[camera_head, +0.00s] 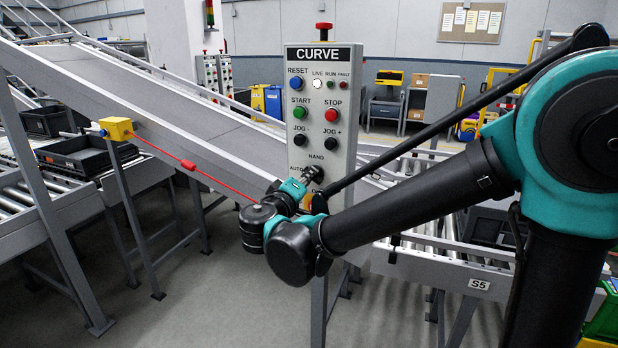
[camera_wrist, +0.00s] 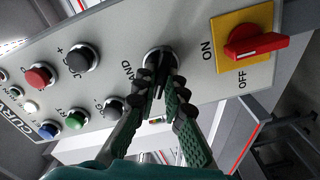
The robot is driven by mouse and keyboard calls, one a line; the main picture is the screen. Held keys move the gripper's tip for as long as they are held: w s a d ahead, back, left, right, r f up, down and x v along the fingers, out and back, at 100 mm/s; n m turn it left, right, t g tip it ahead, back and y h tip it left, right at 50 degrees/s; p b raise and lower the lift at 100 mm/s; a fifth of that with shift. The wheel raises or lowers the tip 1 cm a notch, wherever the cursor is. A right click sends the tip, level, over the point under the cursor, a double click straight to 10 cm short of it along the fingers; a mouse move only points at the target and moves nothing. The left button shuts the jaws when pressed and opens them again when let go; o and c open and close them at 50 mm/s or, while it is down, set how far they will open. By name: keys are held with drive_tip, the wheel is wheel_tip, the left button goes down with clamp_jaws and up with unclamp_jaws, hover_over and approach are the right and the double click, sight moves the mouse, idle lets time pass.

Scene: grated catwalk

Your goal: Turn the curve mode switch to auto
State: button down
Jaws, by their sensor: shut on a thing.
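The curve mode switch is a black knob in a silver collar (camera_wrist: 160,57) on the grey CURVE panel (camera_head: 345,100). HAND is printed above it and AUTO to its left in the head view. AUTO is hidden in the wrist view.
A red ON/OFF rotary switch (camera_wrist: 254,42) on a yellow plate sits close below the mode switch. Black jog buttons (camera_wrist: 82,57) sit above it. A red pull cord (camera_head: 215,180) runs from a yellow box (camera_head: 116,128) toward my wrist. Conveyors flank the panel.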

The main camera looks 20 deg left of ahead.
drive_tip(key=n, duration=0.5)
drive_tip(key=shift+f+n, duration=0.15)
drive_tip(key=shift+n, duration=0.55)
drive_tip(key=c, duration=1.6)
unclamp_jaws()
drive_tip(key=s+a, duration=0.1)
drive_tip(key=s, duration=1.1)
